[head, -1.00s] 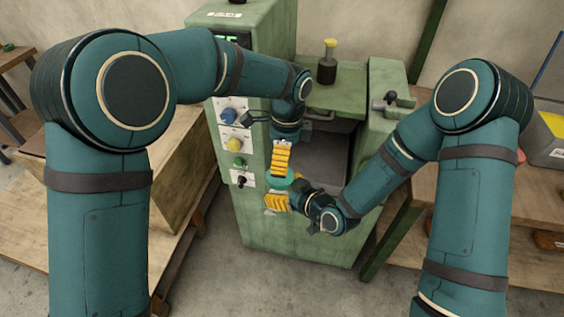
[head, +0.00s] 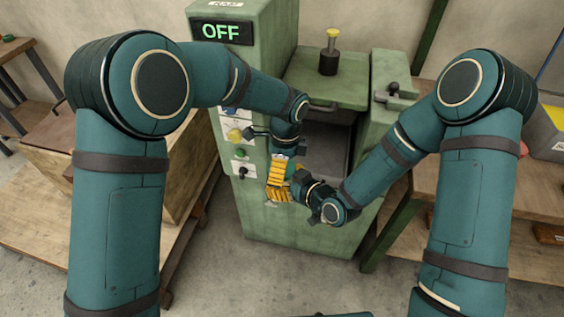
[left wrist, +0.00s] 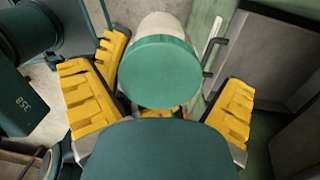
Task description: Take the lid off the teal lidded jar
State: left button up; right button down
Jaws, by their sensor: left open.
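The teal lidded jar has a pale cream body (left wrist: 163,28) and a round teal lid (left wrist: 160,72), which faces the left wrist camera. My left gripper (head: 279,166) is open; in the left wrist view its yellow pads stand apart on either side of the lid, with gaps between. My right gripper (head: 278,195) is just below it in the head view. A yellow pad of it (left wrist: 112,52) lies against the jar's side in the left wrist view, and it seems to hold the jar in the air. In the head view the jar is mostly hidden by the grippers.
A green machine (head: 300,228) with knobs and an OFF display (head: 221,31) stands close behind the grippers. A wooden box (head: 185,165) is at left and a wooden bench (head: 535,205) at right. Floor is clear in front.

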pick_arm(q)
jog(key=c, duration=1.2)
jog(key=shift+n, duration=1.6)
jog(key=shift+c, duration=0.2)
jog(key=o, duration=1.2)
jog(key=shift+o, duration=0.2)
jog(key=shift+r, duration=0.1)
